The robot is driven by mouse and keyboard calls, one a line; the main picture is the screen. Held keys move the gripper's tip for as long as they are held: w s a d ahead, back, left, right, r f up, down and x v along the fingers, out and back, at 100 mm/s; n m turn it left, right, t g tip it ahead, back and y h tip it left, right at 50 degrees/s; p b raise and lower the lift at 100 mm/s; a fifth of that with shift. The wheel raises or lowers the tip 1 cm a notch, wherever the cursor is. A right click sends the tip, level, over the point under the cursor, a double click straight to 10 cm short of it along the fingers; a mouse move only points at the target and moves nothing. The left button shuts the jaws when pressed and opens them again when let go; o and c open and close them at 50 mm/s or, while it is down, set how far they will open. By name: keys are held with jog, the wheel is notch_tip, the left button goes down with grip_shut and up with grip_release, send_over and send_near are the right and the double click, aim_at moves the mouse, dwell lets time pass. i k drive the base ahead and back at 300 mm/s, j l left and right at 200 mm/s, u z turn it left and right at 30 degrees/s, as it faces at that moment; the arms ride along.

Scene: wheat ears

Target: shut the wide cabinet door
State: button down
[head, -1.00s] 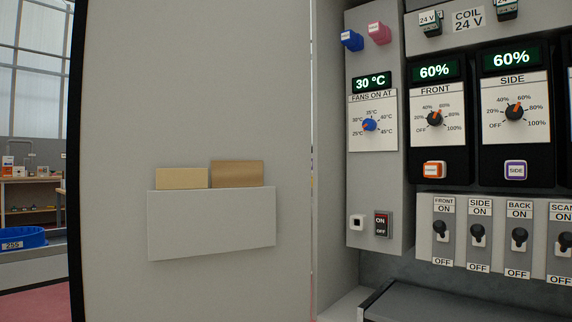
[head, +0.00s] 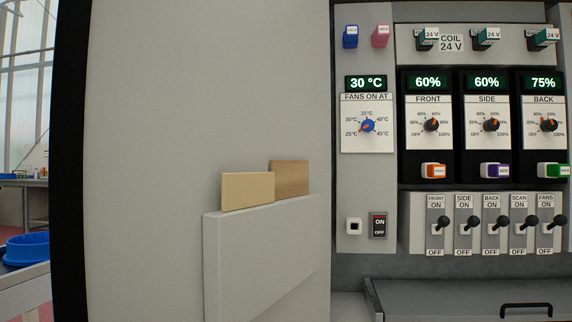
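The wide cabinet door (head: 160,130) stands open and fills the left half of the head view. I see its inner face, with a pale grey pocket (head: 262,255) holding two tan cards (head: 248,190). A black edge strip (head: 68,160) runs down its left, free side. Its right edge meets the cabinet opening. My gripper is not in view.
Inside the cabinet are a fan dial (head: 367,125), several 60% and 75% dial panels, and a row of toggle switches (head: 467,223). A grey drawer-like box with a black handle (head: 526,308) lies below. At far left, beyond the door, is a blue tub (head: 28,247).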

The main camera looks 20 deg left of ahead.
aim_at(189, 162)
jog(key=j+z, duration=0.1)
jog(key=j, duration=0.3)
jog(key=k+j+z, duration=0.1)
jog(key=j, duration=0.35)
jog(key=k+j+z, duration=0.1)
jog(key=j, duration=0.3)
jog(key=k+j+z, duration=0.15)
jog(key=j, duration=0.25)
jog(key=k+j+z, duration=0.1)
jog(key=j, duration=0.3)
jog(key=k+j+z, duration=0.1)
jog(key=j, duration=0.25)
jog(key=k, duration=0.1)
